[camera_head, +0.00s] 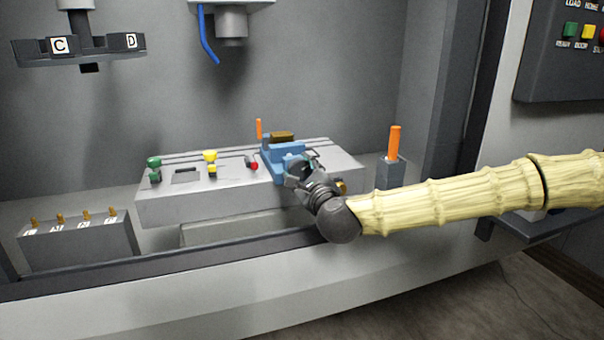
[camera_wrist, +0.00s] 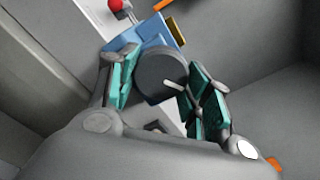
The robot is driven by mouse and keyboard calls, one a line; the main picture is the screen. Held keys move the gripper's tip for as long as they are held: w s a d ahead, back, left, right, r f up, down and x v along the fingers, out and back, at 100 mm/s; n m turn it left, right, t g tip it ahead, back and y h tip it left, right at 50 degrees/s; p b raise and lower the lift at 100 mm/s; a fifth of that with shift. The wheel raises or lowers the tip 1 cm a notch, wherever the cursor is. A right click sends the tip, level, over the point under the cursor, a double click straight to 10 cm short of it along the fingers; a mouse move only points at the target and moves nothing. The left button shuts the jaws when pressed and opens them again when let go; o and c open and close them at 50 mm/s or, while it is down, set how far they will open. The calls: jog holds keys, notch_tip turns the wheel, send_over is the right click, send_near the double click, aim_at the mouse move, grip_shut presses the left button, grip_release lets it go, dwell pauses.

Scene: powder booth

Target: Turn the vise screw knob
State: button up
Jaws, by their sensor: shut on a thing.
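The blue vise (camera_head: 283,158) stands on the grey machine table, with a brass-coloured block (camera_head: 283,136) at its top. In the wrist view the vise body (camera_wrist: 143,35) shows beyond the screw knob. The dark round knob (camera_wrist: 160,76) has a pale line on its face and sits between my fingers. My gripper (camera_wrist: 160,88) is shut on the knob, with a teal pad on each side of it. In the head view my gripper (camera_head: 303,176) is at the near end of the vise and hides the knob.
The grey table (camera_head: 190,208) carries green, yellow and red-topped parts at its left. A block with an orange handle (camera_head: 394,145) stands right of my gripper. A tool carousel (camera_head: 80,48) and spindle (camera_head: 232,25) with a blue hose hang above. A tool rack (camera_head: 75,245) is at left.

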jog(key=o, duration=1)
jog(key=shift+o, duration=0.2)
jog(key=shift+s, duration=0.1)
jog(key=v, duration=1.1)
jog(key=shift+s+d, duration=0.2)
jog(key=shift+s, duration=0.15)
